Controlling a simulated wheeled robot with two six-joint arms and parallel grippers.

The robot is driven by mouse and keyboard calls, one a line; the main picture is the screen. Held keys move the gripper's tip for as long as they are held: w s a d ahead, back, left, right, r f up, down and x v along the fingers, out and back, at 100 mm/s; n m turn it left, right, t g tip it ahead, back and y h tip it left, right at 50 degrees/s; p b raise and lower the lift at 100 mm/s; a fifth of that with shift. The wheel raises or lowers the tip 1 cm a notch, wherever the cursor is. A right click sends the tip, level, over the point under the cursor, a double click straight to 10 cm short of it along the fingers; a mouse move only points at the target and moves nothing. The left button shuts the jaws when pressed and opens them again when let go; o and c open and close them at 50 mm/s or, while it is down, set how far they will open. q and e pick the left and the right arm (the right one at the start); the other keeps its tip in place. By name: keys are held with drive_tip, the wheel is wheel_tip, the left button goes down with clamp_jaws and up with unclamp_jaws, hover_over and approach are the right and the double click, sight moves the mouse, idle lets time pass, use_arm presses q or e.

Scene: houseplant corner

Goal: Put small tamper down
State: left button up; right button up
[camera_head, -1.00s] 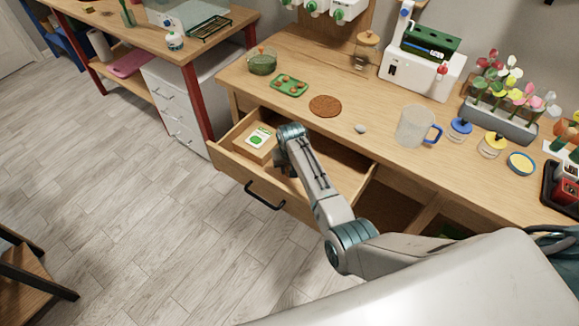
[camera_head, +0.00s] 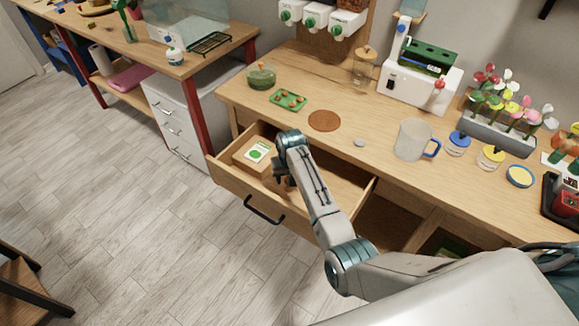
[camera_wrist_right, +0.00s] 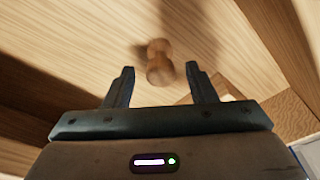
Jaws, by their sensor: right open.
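The small wooden tamper (camera_wrist_right: 158,62) shows in the right wrist view, just beyond and between the fingertips, with no finger seen pressing on it. It appears to be on the bare wooden floor of the open drawer (camera_wrist_right: 105,25). My right gripper (camera_wrist_right: 160,75) is open, its two dark fingers apart. My left gripper is not in view.
A box with a green-and-white label (camera_head: 257,152) sits in the drawer's left end. Above, the worktop holds a brown round mat (camera_head: 324,121), a green tray (camera_head: 288,100), a grey pebble (camera_head: 360,142) and a clear jug (camera_head: 411,140). The drawer's right part looks free.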

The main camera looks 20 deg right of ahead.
sight(290, 193)
wheel_tip(290, 193, up, 8)
drive_tip(key=s, duration=0.1)
drive_tip(key=shift+s+a+r+b, duration=0.15)
drive_tip(key=shift+r+b, duration=0.05)
drive_tip(key=shift+b, duration=0.25)
idle(0.8)
